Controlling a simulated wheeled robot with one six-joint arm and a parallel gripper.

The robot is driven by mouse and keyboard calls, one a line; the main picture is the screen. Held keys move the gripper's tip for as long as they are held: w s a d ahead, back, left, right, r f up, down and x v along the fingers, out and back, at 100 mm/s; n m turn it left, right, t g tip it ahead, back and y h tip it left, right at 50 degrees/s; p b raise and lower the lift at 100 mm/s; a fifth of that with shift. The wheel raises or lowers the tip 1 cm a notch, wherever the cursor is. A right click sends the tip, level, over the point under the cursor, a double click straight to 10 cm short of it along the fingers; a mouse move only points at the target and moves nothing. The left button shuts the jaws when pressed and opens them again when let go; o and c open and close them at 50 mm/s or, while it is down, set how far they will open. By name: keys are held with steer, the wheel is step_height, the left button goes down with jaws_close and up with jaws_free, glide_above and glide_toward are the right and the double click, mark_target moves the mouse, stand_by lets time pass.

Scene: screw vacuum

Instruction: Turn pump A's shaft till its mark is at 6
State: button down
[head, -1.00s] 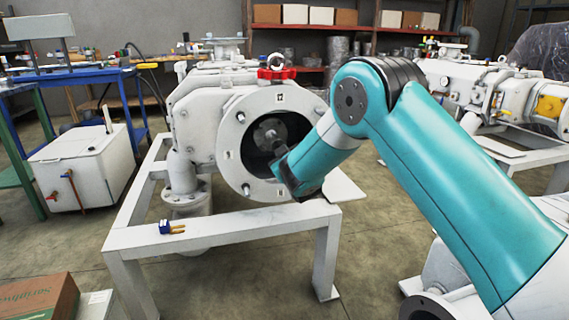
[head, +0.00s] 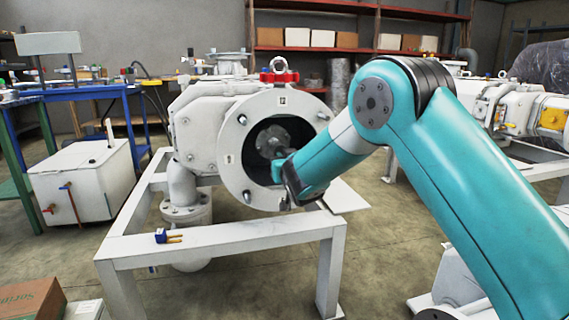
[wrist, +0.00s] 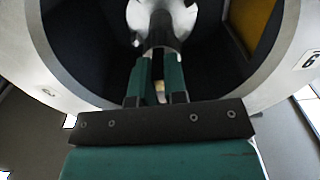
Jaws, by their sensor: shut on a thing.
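Pump A, a white pump (head: 197,130), stands on a white frame in the head view, with a round flange (head: 237,185) facing me. A "12" label is at the flange's top and another label at its left. In its dark opening is a grey metal shaft (head: 270,138) with a disc behind; it also shows in the wrist view (wrist: 160,30). My gripper (wrist: 158,58) reaches into the opening, its teal fingers shut on the shaft's end. I cannot make out the shaft's mark.
A small blue item with brass prongs (head: 168,236) lies on the white frame (head: 215,243). A white tank (head: 82,183) and blue bench are at the left. A second pump (head: 520,108) stands at the right. The flange rim surrounds my gripper closely.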

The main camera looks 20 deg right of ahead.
stand_by(0.3)
steer(key=c, duration=1.2)
jaws_free()
steer(key=shift+o, duration=0.2)
steer(key=s+b, duration=0.3)
steer(key=s, duration=1.4)
steer(key=shift+s, duration=0.2)
